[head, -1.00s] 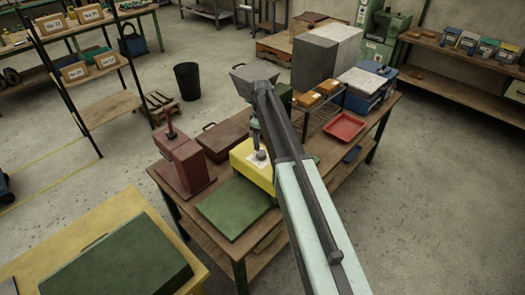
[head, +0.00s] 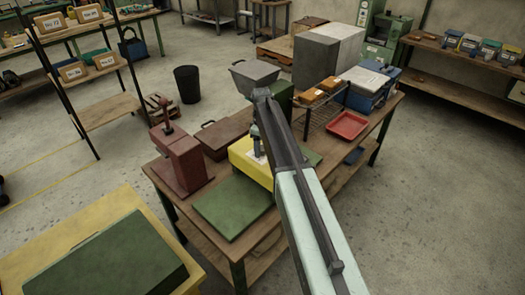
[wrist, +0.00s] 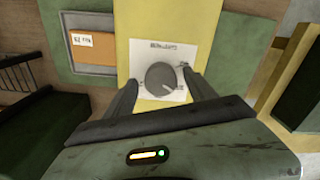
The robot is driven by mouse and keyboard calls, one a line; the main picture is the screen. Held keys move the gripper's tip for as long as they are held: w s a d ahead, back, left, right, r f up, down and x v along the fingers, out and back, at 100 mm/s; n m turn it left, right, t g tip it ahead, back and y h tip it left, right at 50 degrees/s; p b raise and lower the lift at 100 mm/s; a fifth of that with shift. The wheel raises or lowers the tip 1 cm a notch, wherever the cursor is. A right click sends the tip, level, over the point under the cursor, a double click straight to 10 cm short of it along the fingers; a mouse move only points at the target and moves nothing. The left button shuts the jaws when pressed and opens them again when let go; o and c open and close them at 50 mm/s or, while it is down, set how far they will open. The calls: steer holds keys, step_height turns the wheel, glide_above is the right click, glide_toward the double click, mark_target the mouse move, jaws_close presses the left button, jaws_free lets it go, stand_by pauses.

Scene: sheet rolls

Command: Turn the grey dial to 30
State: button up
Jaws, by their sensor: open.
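The grey dial (wrist: 160,77) sits on a white plate (wrist: 146,52) with small markings I cannot read, on a yellow box (wrist: 134,22). In the wrist view, a pale mark on the dial points to the lower right. My gripper (wrist: 160,77) is open, with one finger on each side of the dial; I cannot tell whether either finger touches it. In the head view, my gripper (head: 257,147) is over the yellow box (head: 241,155) on the workbench, and it and my arm largely hide the dial.
A green panel (head: 232,207) lies in front of the box. A dark red press (head: 182,160) stands at the left, and a brown case (head: 222,134) lies behind. A wire rack (head: 320,112) and red tray (head: 347,126) are to the right.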

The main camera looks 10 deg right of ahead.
steer(key=c, duration=1.4)
steer(key=shift+r, duration=0.1)
steer(key=shift+m, duration=0.3)
steer(key=m, duration=0.5)
steer(key=shift+m, duration=0.3)
steer(key=m, duration=0.5)
steer(key=shift+m, duration=0.4)
steer(key=o, duration=1.4)
